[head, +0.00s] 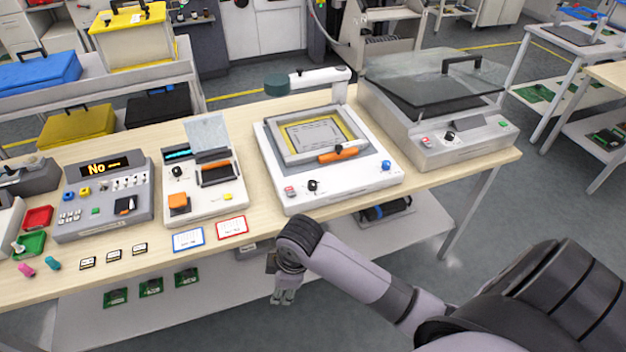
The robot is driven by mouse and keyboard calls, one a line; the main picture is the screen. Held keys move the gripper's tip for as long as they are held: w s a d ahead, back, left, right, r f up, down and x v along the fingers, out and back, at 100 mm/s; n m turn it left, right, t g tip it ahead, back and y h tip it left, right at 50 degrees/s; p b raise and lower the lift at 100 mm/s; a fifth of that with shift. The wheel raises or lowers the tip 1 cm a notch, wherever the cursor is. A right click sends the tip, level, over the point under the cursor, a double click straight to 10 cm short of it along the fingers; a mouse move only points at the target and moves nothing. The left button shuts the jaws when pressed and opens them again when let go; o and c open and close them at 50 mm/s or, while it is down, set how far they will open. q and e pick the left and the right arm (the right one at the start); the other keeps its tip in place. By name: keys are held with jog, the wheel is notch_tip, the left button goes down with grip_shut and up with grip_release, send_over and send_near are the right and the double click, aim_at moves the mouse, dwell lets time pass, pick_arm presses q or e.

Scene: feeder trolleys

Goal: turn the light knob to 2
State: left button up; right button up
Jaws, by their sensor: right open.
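A white machine (345,191) with a yellow-edged frame and an orange handle stands mid-table. A white arm with a dark green round head (277,85) reaches over its back. A small black knob (312,185) sits on its front left, beside a red switch. Other black knobs are on the grey lidded machine (449,137) and the small white machine (178,171). Labels and settings are too small to read, so I cannot tell which is the light knob. My right gripper (283,296) is open, pointing down in front of the table edge, apart from the knobs. My left gripper is not in view.
A grey box (100,218) with a lit display stands on the left. Two cards (188,239) and small chips lie near the front edge of the table (265,229). A lower shelf (215,310) holds green boards.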

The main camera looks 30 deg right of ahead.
jog(key=w+d+r+n+g+h, duration=0.1)
jog(key=w+d+r+n, duration=0.35)
jog(key=w, duration=0.55)
notch_tip(320, 180, up, 17)
jog(key=n+g, duration=0.1)
jog(key=n, duration=0.2)
send_over(313, 183)
jog(key=shift+m+h, duration=0.25)
jog(key=shift+h, duration=0.05)
notch_tip(313, 183, down, 17)
jog(key=p, duration=0.2)
jog(key=shift+p, duration=0.35)
jog(key=shift+c, duration=0.4)
grip_shut()
